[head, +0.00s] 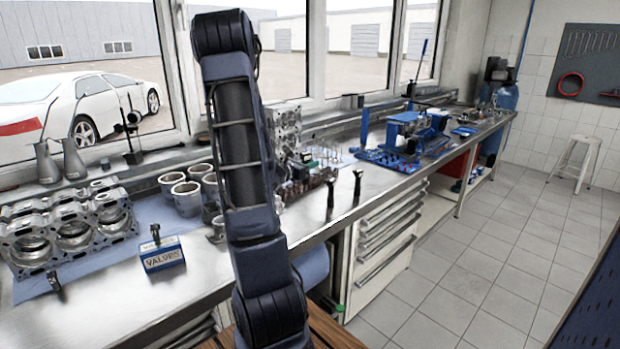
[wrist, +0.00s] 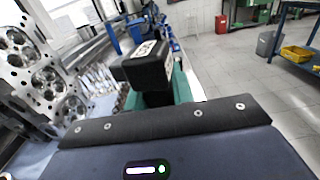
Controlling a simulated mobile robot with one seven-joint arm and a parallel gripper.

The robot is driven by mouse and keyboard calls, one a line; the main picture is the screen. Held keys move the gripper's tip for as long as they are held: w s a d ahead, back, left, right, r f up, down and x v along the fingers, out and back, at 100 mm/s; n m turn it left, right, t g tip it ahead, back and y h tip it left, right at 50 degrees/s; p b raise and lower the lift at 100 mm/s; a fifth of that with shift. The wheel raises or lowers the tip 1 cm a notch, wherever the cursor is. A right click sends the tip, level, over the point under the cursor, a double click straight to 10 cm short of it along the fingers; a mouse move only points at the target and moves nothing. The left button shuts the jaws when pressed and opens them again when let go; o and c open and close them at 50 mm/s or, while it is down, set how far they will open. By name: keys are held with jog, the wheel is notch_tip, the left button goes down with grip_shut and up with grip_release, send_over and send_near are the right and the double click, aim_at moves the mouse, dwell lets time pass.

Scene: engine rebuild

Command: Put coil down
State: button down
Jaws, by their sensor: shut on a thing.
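In the wrist view a black block with a pale printed label, which I take to be the coil (wrist: 148,66), stands beyond the dark palm of my gripper (wrist: 160,95). Teal-green parts, which look like finger pads, show beside and below it, and my gripper is shut on it. The coil's lower end is hidden, so I cannot tell whether it touches anything. In the head view my arm hides the gripper and the held coil. Two dark upright parts (head: 330,196) (head: 357,186), perhaps more coils, stand near the front edge of the steel bench (head: 300,225).
An engine block (head: 70,232), a blue VALVES box (head: 162,254) and metal cylinders (head: 180,195) stand on the bench's left part. A cylinder head (head: 286,128) stands behind my arm. Blue tools (head: 405,135) lie farther along. Bare steel shows right of the dark uprights.

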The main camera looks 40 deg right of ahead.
jog(key=shift+r, duration=2.8)
jog(key=shift+w, duration=0.1)
